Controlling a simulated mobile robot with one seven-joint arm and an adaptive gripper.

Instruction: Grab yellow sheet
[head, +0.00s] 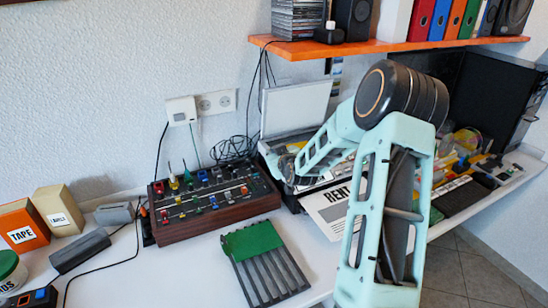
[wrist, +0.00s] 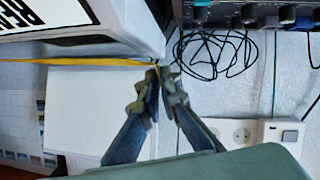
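The yellow sheet (wrist: 80,61) shows in the wrist view almost edge-on, as a thin yellow strip running from the left edge to my fingertips. A yellow edge also curves up beside the white printed paper. My gripper (wrist: 161,72) has its two fingertips drawn together at the right end of the strip, with a bit of yellow between them. In the head view my arm reaches down to the dark machine with the raised white lid (head: 296,106). The fingertips cannot be made out there, and my arm covers much of the machine. I cannot clearly pick out the yellow sheet in that view.
A printed paper (head: 330,212) sticks out in front of the machine. A control box with knobs (head: 215,205) stands to its left, cables behind it. A grey slotted rack with a green piece (head: 265,262) lies in front. An orange shelf (head: 400,46) hangs above.

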